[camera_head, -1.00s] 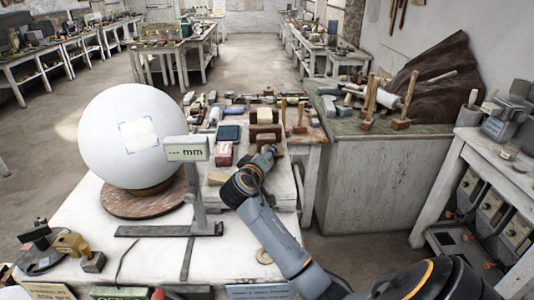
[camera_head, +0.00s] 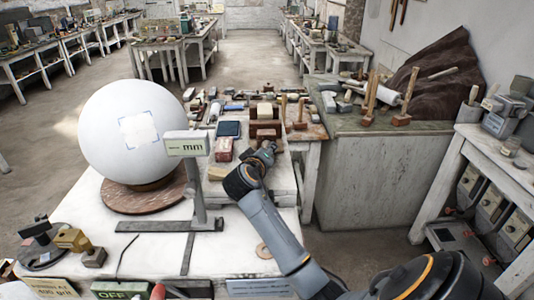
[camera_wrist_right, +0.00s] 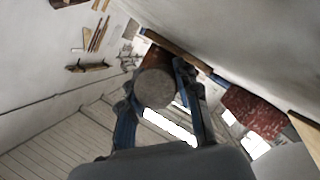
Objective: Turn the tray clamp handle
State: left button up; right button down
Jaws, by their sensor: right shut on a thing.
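My right gripper (camera_head: 268,150) is low over the right side of the white table (camera_head: 75,222), just in front of a brown wooden block assembly (camera_head: 265,130). In the right wrist view its blue fingers (camera_wrist_right: 158,100) stand on both sides of a round, grey-brown end piece, which I take to be the tray clamp handle (camera_wrist_right: 155,88). The fingers are shut on it. In the head view the handle is hidden by the gripper, and the tray cannot be told apart clearly. My left gripper is not in view.
A large white sphere (camera_head: 128,110) rests on a round turntable (camera_head: 140,198) at the left. A gauge stand with a "mm" display (camera_head: 185,144) stands between it and my right arm. Small blocks and tools crowd the table's back. A grey cabinet (camera_head: 365,185) stands at the right.

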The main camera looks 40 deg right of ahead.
jog(key=shift+m+t+y, duration=0.3)
jog(key=shift+m+y, duration=0.3)
jog(key=shift+m, duration=0.3)
jog(key=m+t+y, duration=0.1)
jog(key=m, duration=0.2)
jog(key=shift+r+y, duration=0.1)
jog(key=shift+y, duration=0.3)
jog(key=shift+d+m+t+y, duration=0.1)
jog(key=shift+m+t+y, duration=0.55)
jog(key=shift+m, duration=0.55)
jog(key=shift+s+m+t+y, duration=0.1)
jog(key=shift+m+t+y, duration=0.6)
jog(key=shift+m, duration=0.5)
jog(key=m+t+y, duration=0.1)
jog(key=m, duration=0.2)
jog(key=shift+t, duration=0.25)
jog(key=shift+f+m+t+y+b, duration=0.2)
jog(key=shift+m+t, duration=0.25)
jog(key=shift+m, duration=0.35)
jog(key=shift+m+t+y+b, duration=0.1)
jog(key=shift+m+t+y, duration=0.15)
jog(key=shift+m+t, duration=0.4)
jog(key=c, duration=1.2)
grip_release()
